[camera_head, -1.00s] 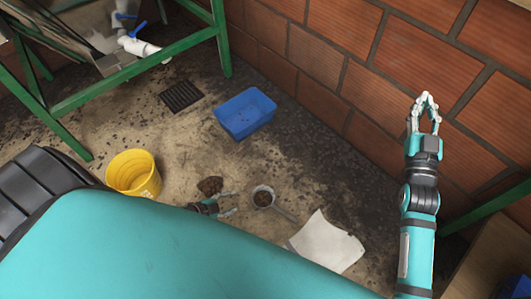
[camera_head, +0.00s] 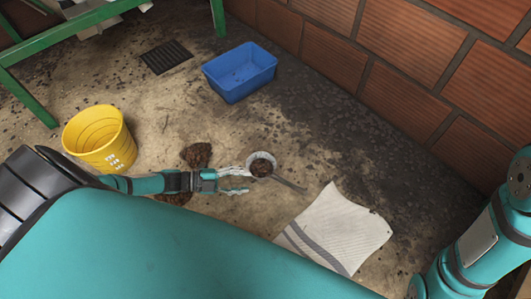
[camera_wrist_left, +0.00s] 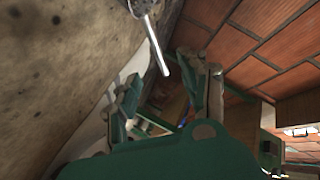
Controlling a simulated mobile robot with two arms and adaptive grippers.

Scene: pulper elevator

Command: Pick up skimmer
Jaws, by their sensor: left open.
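The skimmer (camera_head: 262,166) lies on the floor, a small round head with dark brown matter in it and a thin grey handle pointing to the lower right. My left gripper (camera_head: 240,180) is open and empty, beside the skimmer's head on its left. I cannot tell whether a finger touches it. In the left wrist view the skimmer's handle (camera_wrist_left: 155,42) comes down from the top edge towards the space between the open fingers (camera_wrist_left: 168,95); most of its head is cut off. My right gripper is out of view; only its arm shows at the right.
Brown clumps (camera_head: 196,155) lie behind and below my left gripper. A yellow bucket (camera_head: 99,140) stands to the left, a blue crate (camera_head: 239,73) behind. A striped white cloth (camera_head: 338,229) lies to the right. A brick wall (camera_head: 400,80) bounds the right side.

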